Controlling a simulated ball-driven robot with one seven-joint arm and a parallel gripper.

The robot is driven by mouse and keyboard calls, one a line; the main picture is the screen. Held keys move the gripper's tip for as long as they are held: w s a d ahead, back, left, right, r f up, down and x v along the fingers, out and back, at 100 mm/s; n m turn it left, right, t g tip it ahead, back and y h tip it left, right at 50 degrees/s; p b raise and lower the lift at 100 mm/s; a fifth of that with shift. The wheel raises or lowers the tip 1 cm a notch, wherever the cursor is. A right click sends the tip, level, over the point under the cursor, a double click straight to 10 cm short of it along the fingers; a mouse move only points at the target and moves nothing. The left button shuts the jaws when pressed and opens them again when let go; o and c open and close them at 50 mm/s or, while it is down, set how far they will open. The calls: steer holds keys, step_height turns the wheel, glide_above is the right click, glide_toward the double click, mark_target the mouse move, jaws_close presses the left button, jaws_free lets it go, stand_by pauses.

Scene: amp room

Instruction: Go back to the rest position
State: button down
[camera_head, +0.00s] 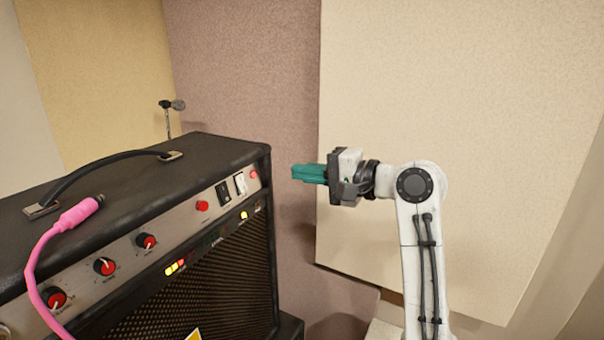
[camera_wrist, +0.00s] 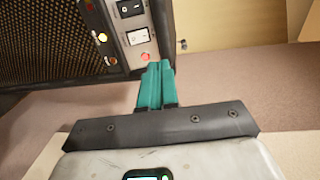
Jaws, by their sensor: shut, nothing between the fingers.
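My gripper (camera_head: 296,173) is in the middle of the head view, its teal fingers pointing left toward the amplifier (camera_head: 215,157). The fingers are closed together with nothing between them. In the head view they are to the right of the amp's front right corner, apart from it as far as I can tell. In the wrist view the shut fingers (camera_wrist: 156,72) point up at the amp panel, just below a lit red light (camera_wrist: 145,57) and a white rocker switch (camera_wrist: 138,37).
A pink cable plug (camera_head: 78,213) lies on the amp's top at left, near the black carry handle (camera_head: 105,170). The panel has several red-capped knobs. A stand (camera_head: 168,118) rises behind the amp. Beige and mauve wall panels (camera_head: 450,100) stand behind my arm.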

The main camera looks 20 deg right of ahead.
steer(key=s+f+n+g+h, duration=0.15)
steer(key=s+f, duration=0.35)
steer(key=f, duration=0.5)
steer(key=s+a+f+n+g+h, duration=0.15)
steer(key=s+f, duration=0.35)
steer(key=f, duration=0.5)
steer(key=s+d+f+n+g+h, duration=0.1)
steer(key=s+f+g+h, duration=0.3)
steer(key=f, duration=0.6)
steer(key=s+d+f+n+g+h, duration=0.1)
steer(key=s+f, duration=0.3)
steer(key=s, duration=0.5)
steer(key=s+d+f+n+g+h, duration=0.1)
steer(key=s+f+n+g, duration=0.1)
steer(key=s, duration=0.8)
steer(key=s+d+f+n+g+h, duration=0.1)
steer(key=s+f+n+g, duration=0.1)
steer(key=s+f, duration=0.4)
steer(key=s+n, duration=0.1)
steer(key=s, duration=0.2)
steer(key=shift+s+f+g, duration=0.15)
steer(key=shift+f+g, duration=0.15)
steer(key=c, duration=1.8)
jaws_free()
steer(key=shift+c, duration=0.2)
